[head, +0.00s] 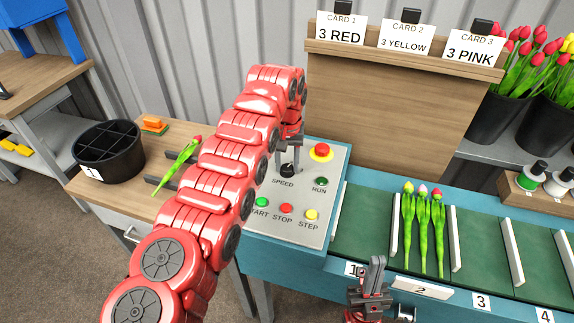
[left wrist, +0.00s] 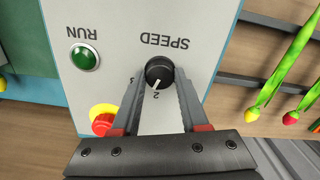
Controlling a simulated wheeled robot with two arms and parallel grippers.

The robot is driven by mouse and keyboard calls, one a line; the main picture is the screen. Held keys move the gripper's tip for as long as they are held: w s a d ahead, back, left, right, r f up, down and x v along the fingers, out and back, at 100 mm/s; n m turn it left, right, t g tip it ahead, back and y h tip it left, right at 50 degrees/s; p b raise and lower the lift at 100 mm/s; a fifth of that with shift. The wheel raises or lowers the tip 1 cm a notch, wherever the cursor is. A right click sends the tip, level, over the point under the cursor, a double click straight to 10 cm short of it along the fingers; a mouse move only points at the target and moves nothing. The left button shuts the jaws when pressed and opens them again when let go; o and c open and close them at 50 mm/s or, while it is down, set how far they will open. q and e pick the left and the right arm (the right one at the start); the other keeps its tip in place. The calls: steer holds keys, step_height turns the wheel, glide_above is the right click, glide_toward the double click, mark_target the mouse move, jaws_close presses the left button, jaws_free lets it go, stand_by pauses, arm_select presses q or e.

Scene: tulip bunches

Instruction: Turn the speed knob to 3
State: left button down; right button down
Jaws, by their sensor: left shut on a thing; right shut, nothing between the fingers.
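The black speed knob (left wrist: 159,71) sits on the grey control panel (head: 317,225), above the word SPEED. In the left wrist view its white pointer mark is toward the printed 2, and the printed 3 is just to the left of the 2. My left gripper (left wrist: 160,78) is shut on the knob, one finger on each side. In the head view the knob (head: 287,169) shows below my left gripper (head: 290,150), partly hidden. My right gripper (head: 376,268) is shut and empty, near the conveyor's front edge.
A red emergency button (head: 321,150) and a green RUN button (head: 321,181) are close to the knob. START, STOP and STEP buttons lie below. Three tulips (head: 423,225) lie on the belt. A black bucket (head: 108,158) and a tulip (head: 180,160) are on the left table.

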mark_target(288, 167)
arm_select(q)
steer(key=m, duration=0.4)
steer(key=shift+m, duration=0.3)
steer(key=shift+m+p, duration=0.4)
steer(key=shift+m, duration=1.2)
steer(key=shift+w, duration=0.1)
steer(key=shift+c, duration=2.1)
jaws_free()
step_height(288, 167, up, 4)
steer(key=shift+d+f, duration=0.1)
steer(key=shift+d, duration=0.05)
step_height(288, 167, up, 14)
steer(key=p, duration=1.3)
steer(key=shift+f+p, duration=0.15)
steer(key=shift+p, duration=0.2)
